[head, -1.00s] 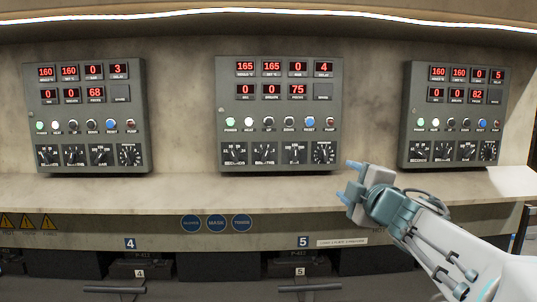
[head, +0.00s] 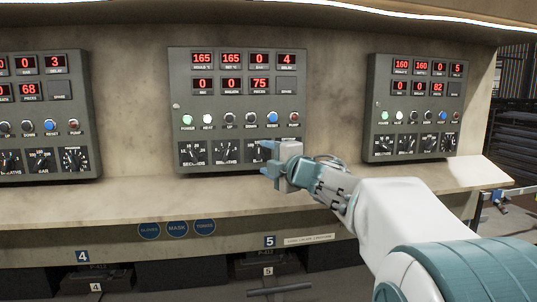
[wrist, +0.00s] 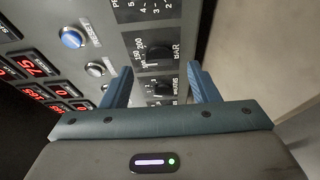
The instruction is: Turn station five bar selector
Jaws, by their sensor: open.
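The station five panel (head: 236,60) is the grey middle panel, above the number 5 label (head: 270,241). Its bar selector is a dark knob (wrist: 158,54) on a black dial marked BAR, with 150 and 200 legible, in the wrist view. In the head view my gripper partly covers that dial. My gripper (head: 264,157) is open and empty in front of the panel's lower right. In the wrist view its two blue fingers (wrist: 159,72) stand to either side of the bar knob's line of sight. I cannot tell whether they touch it.
A breaths dial (head: 227,153) and a seconds dial (head: 193,153) sit left of the bar dial. A blue reset button (wrist: 73,38) is near it. A similar panel (head: 416,62) stands to the right. A ledge (head: 120,195) runs below the panels.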

